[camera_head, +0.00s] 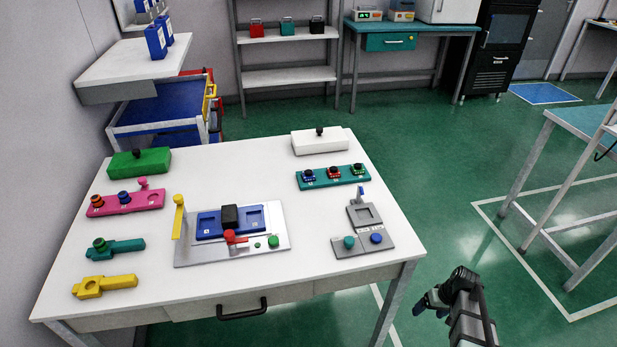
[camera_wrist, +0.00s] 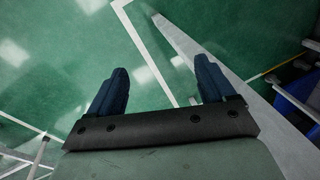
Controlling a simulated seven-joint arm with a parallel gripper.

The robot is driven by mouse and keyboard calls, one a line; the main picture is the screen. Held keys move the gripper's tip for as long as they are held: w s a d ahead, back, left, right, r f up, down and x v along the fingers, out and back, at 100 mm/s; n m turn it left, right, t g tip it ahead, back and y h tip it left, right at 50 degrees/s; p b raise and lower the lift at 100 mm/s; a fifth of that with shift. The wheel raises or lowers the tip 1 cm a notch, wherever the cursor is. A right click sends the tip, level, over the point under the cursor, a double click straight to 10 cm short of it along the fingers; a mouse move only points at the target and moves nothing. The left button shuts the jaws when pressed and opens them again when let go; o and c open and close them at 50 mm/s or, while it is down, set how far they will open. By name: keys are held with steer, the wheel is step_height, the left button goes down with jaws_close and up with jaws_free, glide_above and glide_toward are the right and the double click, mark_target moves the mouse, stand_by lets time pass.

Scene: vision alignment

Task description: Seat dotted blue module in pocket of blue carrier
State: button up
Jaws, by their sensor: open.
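The blue carrier (camera_head: 205,231) lies on a grey fixture plate in the middle of the white table, with shallow pockets and a black block on its middle. A small blue module (camera_head: 308,176) sits at the left of a teal rack. Another blue module (camera_head: 124,198) sits in the pink rack. The dots are too small to make out, so I cannot tell which is the dotted one. My gripper (camera_head: 431,303) is off the table's front right corner, far from both. In the wrist view my gripper (camera_wrist: 162,75) is open and empty, above the green floor.
The fixture plate (camera_head: 190,257) carries a yellow post, a red clamp and a green button. A grey device (camera_head: 377,250) stands at the right. Green (camera_head: 140,163) and white (camera_head: 320,142) blocks with knobs stand at the back. Teal and yellow holders lie front left.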

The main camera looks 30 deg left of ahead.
steer(key=w+a+r+n+t+y, duration=0.1)
steer(key=w+a+r+n+t, duration=0.1)
steer(key=w+a+r, duration=0.65)
steer(key=w+a+r+n+t+y, duration=0.1)
steer(key=w+a+r+n+y, duration=0.3)
steer(key=w+r, duration=0.8)
steer(key=a+r+h, duration=0.1)
steer(key=a+r, duration=0.9)
steer(key=r, duration=0.1)
steer(key=s+a+r+n+g+h, duration=0.15)
steer(key=s+a+r, duration=0.25)
steer(key=a, duration=0.4)
steer(key=s+a+r+n, duration=0.2)
steer(key=s+a+r, duration=0.15)
steer(key=a, duration=0.45)
steer(key=s+a+r+n+g+h, duration=0.1)
steer(key=s+a+r+n, duration=0.2)
steer(key=a, duration=0.5)
glide_above(309, 172)
steer(key=d, duration=0.3)
steer(key=shift+m+y, duration=0.25)
steer(key=shift+m, duration=0.1)
step_height(309, 172, down, 7)
steer(key=shift+w+a+r, duration=0.1)
steer(key=shift+x, duration=2.85)
steer(key=shift+a+r, duration=0.1)
steer(key=shift+a, duration=0.1)
steer(key=shift+c, duration=0.5)
